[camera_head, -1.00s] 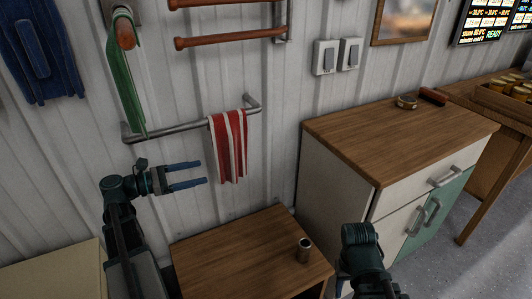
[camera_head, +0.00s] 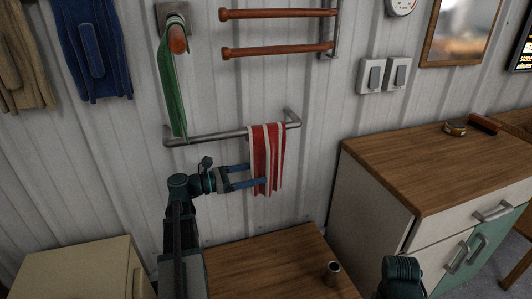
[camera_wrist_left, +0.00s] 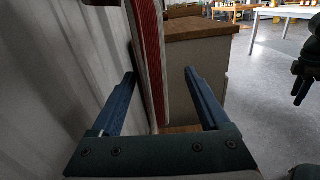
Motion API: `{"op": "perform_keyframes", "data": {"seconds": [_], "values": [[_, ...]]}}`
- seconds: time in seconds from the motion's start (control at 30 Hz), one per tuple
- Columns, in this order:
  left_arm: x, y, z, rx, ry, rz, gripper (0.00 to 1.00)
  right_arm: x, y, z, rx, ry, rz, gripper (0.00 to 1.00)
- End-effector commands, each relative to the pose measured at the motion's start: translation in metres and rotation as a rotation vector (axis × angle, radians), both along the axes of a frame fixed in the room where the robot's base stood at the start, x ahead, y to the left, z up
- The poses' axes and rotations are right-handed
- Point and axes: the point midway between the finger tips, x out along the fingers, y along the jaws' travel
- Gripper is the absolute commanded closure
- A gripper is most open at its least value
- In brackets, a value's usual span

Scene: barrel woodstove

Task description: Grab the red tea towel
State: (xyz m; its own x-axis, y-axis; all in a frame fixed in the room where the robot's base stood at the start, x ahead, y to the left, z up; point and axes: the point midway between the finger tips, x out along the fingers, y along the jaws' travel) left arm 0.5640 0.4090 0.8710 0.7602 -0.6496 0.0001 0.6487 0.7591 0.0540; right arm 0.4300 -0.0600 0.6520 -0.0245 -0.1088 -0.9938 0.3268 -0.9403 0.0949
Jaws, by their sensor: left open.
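The red tea towel (camera_head: 267,158), with white stripes, hangs over a metal wall rail (camera_head: 215,137) near its right end. My left gripper (camera_head: 258,176) is open, with its blue fingers at the lower left part of the towel. In the left wrist view the towel (camera_wrist_left: 149,55) hangs edge-on between the two open fingers (camera_wrist_left: 158,92). I cannot tell whether either finger touches it. My right arm shows at the bottom right of the head view, but its fingers are out of sight.
A green cloth (camera_head: 172,92) hangs left of the towel. A low wooden-topped cabinet (camera_head: 270,262) with a small metal cup (camera_head: 333,272) stands below. A taller cabinet (camera_head: 440,165) stands to the right. The white corrugated wall (camera_head: 110,190) is close behind the towel.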

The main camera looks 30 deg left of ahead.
Motion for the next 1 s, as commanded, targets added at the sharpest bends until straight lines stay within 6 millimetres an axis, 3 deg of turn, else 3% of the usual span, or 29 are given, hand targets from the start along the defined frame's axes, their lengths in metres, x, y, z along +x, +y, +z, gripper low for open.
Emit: {"op": "perform_keyframes", "data": {"seconds": [0.27, 0.6, 0.83, 1.0], "values": [[0.006, -0.004, 0.001, 0.0, 0.0, 0.0, 0.21, 0.0, 0.0, 0.001, 0.0, 0.0, 0.0, 0.5], [0.04, -0.031, 0.003, 0.0, 0.0, -0.002, 0.21, 0.0, 0.0, 0.003, 0.0, 0.0, 0.0, 0.5], [0.042, -0.032, 0.003, 0.0, 0.0, 0.001, 0.21, 0.0, 0.0, 0.003, 0.0, 0.0, 0.0, 0.5], [0.042, -0.032, 0.003, 0.0, 0.0, 0.001, 0.52, 0.0, 0.0, 0.003, 0.0, 0.0, 0.0, 0.5]]}}
